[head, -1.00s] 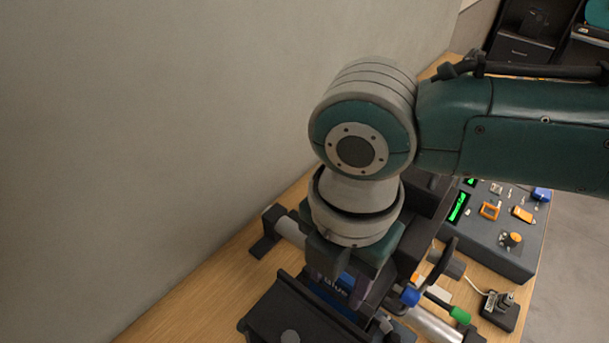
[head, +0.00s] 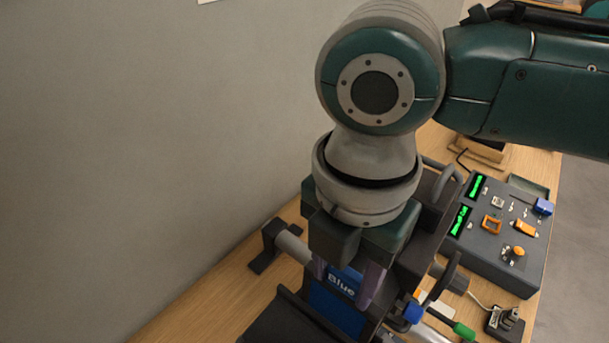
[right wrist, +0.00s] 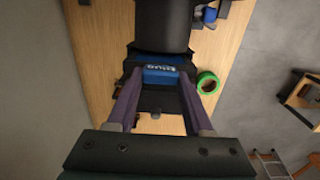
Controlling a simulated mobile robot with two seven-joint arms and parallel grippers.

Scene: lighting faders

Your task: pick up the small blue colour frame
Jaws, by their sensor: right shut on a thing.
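The small blue colour frame (head: 338,312) is a flat blue panel with a label reading "Blue" along its top. It stands upright at the dark lamp fixture (head: 283,322). My right gripper (head: 345,284) points down from above, with its purple fingers on either side of the frame's top, shut on it. In the right wrist view the blue top edge (right wrist: 160,76) sits between the two fingertips (right wrist: 159,82). The frame's lower part is hidden by the fixture, so I cannot tell if it is clear of it. My left gripper is not in view.
A grey control console (head: 492,242) with green displays and an orange knob stands at the right. A black plug box (head: 504,322) and a green-tipped tool (head: 464,331) lie in front of it. The grey wall (head: 130,150) is close on the left. A green tape roll (right wrist: 207,83) shows in the wrist view.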

